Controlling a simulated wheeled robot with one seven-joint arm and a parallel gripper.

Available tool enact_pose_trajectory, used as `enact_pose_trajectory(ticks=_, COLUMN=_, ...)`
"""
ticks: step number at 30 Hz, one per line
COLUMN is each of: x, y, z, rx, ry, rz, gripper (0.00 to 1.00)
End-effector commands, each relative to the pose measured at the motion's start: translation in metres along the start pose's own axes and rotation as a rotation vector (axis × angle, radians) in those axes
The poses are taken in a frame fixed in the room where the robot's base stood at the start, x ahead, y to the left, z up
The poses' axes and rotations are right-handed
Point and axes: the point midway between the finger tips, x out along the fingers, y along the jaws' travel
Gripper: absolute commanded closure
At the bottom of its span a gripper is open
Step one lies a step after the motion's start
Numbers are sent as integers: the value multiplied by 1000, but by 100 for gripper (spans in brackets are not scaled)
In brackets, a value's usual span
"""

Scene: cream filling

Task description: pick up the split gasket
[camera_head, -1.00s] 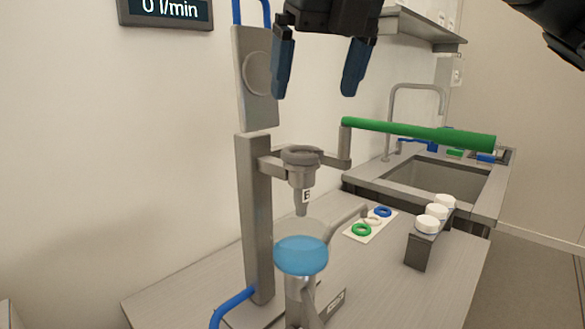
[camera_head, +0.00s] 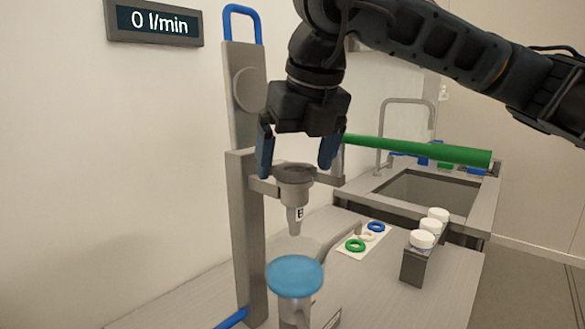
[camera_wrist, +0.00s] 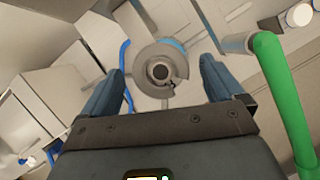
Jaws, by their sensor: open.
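A grey ring, which looks like the split gasket (camera_head: 293,169), sits on top of the nozzle (camera_head: 296,195) marked with a letter, held by the stand's bracket. In the wrist view the ring (camera_wrist: 143,66) shows from above around a dark hole, with what looks like a small gap at its lower right. My gripper (camera_head: 296,168) is open, pointing down over the nozzle. One finger is on each side of the ring, apparently apart from it. In the wrist view my gripper's fingers (camera_wrist: 161,72) flank the ring, with nothing held.
A green bar (camera_head: 420,151) extends right of the nozzle. A blue-topped container (camera_head: 295,275) stands below. A white card (camera_head: 349,250) holds green, pale and blue rings. White-capped jars (camera_head: 422,239) stand on a rack (camera_head: 413,265). The sink (camera_head: 425,197) is behind.

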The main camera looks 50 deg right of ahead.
Motion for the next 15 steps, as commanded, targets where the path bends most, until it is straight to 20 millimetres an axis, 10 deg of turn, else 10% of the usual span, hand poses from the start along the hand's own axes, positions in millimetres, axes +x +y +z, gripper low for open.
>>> enact_pose_trajectory(ticks=5, x=0, y=0, z=0, rx=0, ry=-1, rz=0, gripper=5)
enact_pose_trajectory(ticks=15, x=0, y=0, z=0, rx=0, ry=-1, rz=0, gripper=37)
